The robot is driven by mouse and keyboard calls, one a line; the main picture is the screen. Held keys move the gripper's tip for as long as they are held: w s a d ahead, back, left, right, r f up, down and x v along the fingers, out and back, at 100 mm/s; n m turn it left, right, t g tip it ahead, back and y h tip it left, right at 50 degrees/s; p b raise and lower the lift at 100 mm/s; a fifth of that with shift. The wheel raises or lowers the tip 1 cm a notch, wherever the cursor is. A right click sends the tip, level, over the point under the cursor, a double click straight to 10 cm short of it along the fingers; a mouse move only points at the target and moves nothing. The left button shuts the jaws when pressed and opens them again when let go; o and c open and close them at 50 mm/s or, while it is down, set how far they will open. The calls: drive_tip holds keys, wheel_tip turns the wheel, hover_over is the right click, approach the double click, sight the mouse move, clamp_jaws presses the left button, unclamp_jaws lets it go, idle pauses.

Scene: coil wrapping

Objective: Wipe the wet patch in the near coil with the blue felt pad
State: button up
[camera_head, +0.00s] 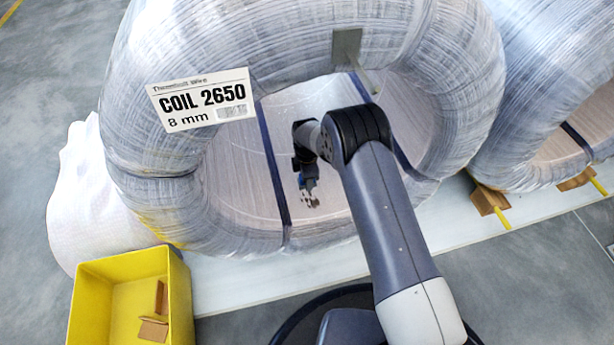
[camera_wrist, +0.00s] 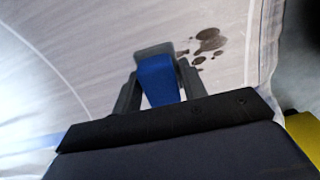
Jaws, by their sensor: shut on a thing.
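The near coil (camera_head: 150,85) is a large grey ring wrapped in film, with a label reading COIL 2650, 8 mm. My arm reaches into its opening. My gripper (camera_head: 309,195) is inside, close to the inner wall, and small in the head view. In the wrist view my gripper (camera_wrist: 157,75) is shut on the blue felt pad (camera_wrist: 158,82), which sits between the two fingers. The wet patch (camera_wrist: 208,42) is a cluster of dark spots on the pale inner wall, just beyond and to the right of the pad. I cannot tell whether the pad touches the wall.
Dark blue straps (camera_head: 272,165) cross the coil's opening. A metal plate with a rod (camera_head: 347,48) sits at the coil's top. A yellow bin (camera_head: 90,305) with brown pieces stands at lower left. A second coil (camera_head: 545,60) and a wooden wedge (camera_head: 488,198) are at right.

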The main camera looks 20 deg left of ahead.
sight(313, 208)
drive_tip(key=shift+f, duration=1.2)
idle(0.5)
drive_tip(key=shift+r, duration=0.1)
drive_tip(key=shift+s+d+r+p, duration=0.1)
drive_tip(key=shift+s+d+p, duration=0.25)
drive_tip(key=shift+s, duration=0.1)
drive_tip(key=shift+s+d+r+p, duration=0.1)
drive_tip(key=shift+s+d+p, duration=0.1)
drive_tip(key=shift+s+p, duration=0.2)
drive_tip(key=shift+s+d+f+p, duration=0.1)
drive_tip(key=shift+s+d+p, duration=0.4)
drive_tip(key=shift+s, duration=0.45)
drive_tip(key=shift+s+d+f+p, duration=0.1)
drive_tip(key=shift+s+d+p, duration=0.15)
drive_tip(key=shift+s+d, duration=0.55)
drive_tip(key=shift+s+d+f, duration=0.1)
drive_tip(key=shift+s+d, duration=0.05)
drive_tip(key=shift+s, duration=0.3)
drive_tip(key=shift+s+d+f, duration=0.1)
drive_tip(key=shift+s+d, duration=0.05)
drive_tip(key=shift+s, duration=0.25)
drive_tip(key=shift+w, duration=0.1)
